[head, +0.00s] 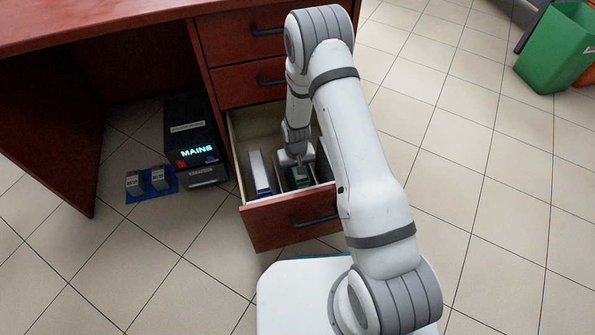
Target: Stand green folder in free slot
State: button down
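The open drawer (258,213) of the red-brown desk has upright slots inside. A blue and white folder (260,175) stands in it on the left. The green folder (303,182) shows as a small dark green patch in the middle of the drawer, just below my gripper (299,170). My gripper points down into the drawer, at or touching the green folder. Its fingers are too small and covered to tell whether they are closed on it. A dark edge (323,160) stands to the right, partly hidden by my arm, which also hides the drawer's right side.
Two closed drawers (240,82) sit above the open one. A black box marked MAINS (190,130) stands on the floor left of the drawer, beside a blue tray (150,196) with two small grey blocks. A green bin (560,50) is far right. Tiled floor is clear elsewhere.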

jog(key=shift+r, duration=0.1)
jog(key=c, duration=1.3)
grip_release()
jog(key=shift+f, duration=0.2)
jog(key=o, duration=0.5)
jog(key=shift+r, duration=0.1)
